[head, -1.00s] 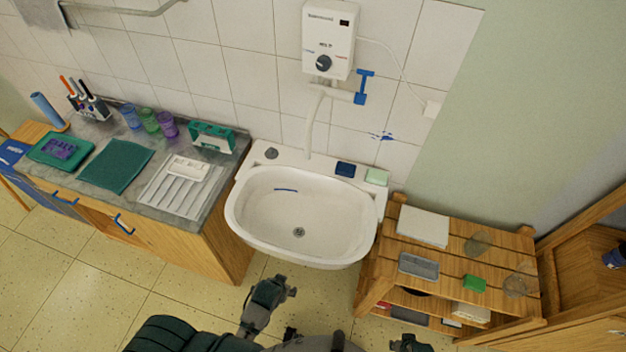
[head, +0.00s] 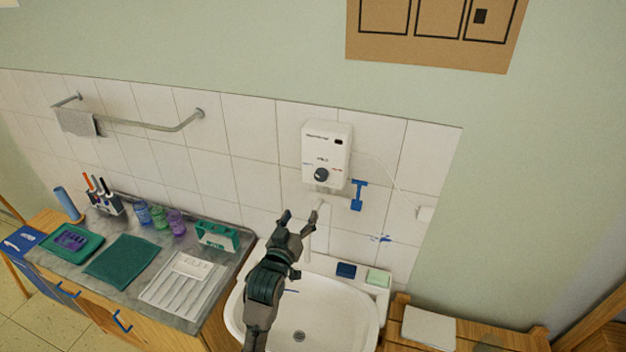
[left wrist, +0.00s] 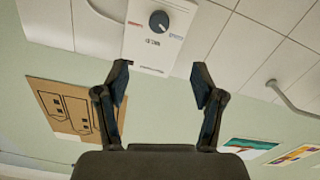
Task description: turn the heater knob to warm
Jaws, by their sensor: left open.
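The white heater box (head: 327,150) is mounted on the tiled wall above the sink. Its dark round knob (head: 321,174) is on the lower front, between a blue mark on the left and a red mark on the right. My left gripper (head: 300,220) is open and empty, below the heater and in front of the faucet area. In the left wrist view, the heater (left wrist: 158,50) appears upside down, with the knob (left wrist: 159,21) beyond the gap between the open fingers (left wrist: 158,82). The gripper is apart from the knob. My right gripper is not in view.
A counter (head: 196,252) with cups and a drying tray stands left. A wooden shelf (head: 390,330) stands right. The wall around the heater is mostly clear.

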